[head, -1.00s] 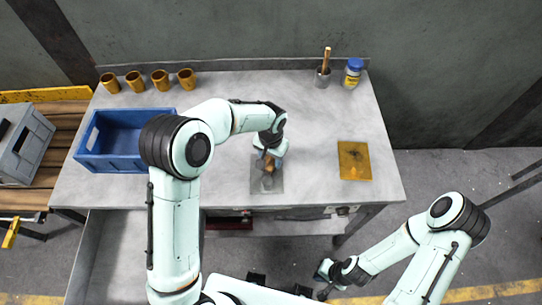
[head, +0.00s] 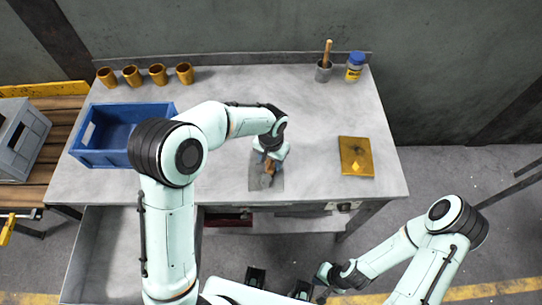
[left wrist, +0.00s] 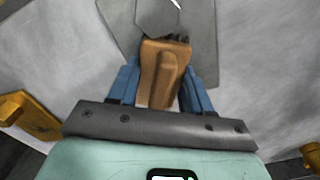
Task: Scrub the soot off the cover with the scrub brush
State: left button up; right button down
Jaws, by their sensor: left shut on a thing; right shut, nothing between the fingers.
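The cover (head: 254,183) is a flat grey plate on the bench, left of the yellow plate in the head view. In the left wrist view it shows as a grey angular plate (left wrist: 198,42) ahead of the fingers. My left gripper (head: 269,158) is shut on the scrub brush (left wrist: 162,75), a brown wooden block with a raised grip. Its dark bristles point toward the cover, and the brush is over it. Whether the bristles touch is hard to tell. Dark smudging on the cover is partly hidden. My right gripper (head: 323,292) is shut and empty, low in front of the bench.
A blue bin (head: 108,158) stands at the bench's left, with several brown cups (head: 158,74) behind. A grey holder with a wooden handle (head: 323,72) and a blue-capped jar (head: 355,66) stand at the back right. A yellow plate (head: 347,148) lies to the right with clear bench around it.

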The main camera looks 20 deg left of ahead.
pick_arm(q)
jog(key=shift+s+d+b, duration=0.2)
jog(key=shift+s+b, duration=0.1)
jog(key=shift+s, duration=0.55)
pick_arm(e)
jog(key=shift+s+f, duration=0.35)
jog(key=shift+f, duration=0.35)
pick_arm(q)
jog(key=shift+f, duration=0.1)
